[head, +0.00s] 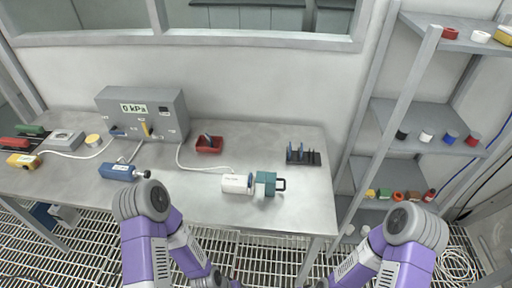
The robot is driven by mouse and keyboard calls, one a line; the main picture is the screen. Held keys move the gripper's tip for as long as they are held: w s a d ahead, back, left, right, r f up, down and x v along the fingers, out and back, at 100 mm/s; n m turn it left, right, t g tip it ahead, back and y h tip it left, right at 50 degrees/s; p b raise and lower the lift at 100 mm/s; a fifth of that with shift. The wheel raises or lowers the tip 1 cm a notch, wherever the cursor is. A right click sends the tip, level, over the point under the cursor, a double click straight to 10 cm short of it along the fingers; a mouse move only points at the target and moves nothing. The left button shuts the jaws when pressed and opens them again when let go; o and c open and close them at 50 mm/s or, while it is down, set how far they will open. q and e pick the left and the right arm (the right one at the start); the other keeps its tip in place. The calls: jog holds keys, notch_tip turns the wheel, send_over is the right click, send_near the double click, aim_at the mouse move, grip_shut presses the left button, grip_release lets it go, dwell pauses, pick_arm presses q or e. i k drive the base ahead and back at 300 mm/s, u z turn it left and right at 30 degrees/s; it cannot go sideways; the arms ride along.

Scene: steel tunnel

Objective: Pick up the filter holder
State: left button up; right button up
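A white cylinder (236,184) with small print I cannot read lies on the steel table, right of centre near the front edge. A teal block (264,184) with a black handle (281,184) adjoins its right end. I cannot tell for certain which part is the filter holder; the teal block with the handle may be it. A pale tube runs from the grey box marked 0 kPa (143,112) to the white cylinder. My purple forearms show at the bottom of the head view, but both grippers are out of view.
Coloured items and a grey device (66,140) lie at left. Shelves (428,140) with small caps stand right.

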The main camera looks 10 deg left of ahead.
aim_at(233, 183)
jog(key=u, duration=1)
jog(key=i, duration=0.35)
jog(key=z, duration=1)
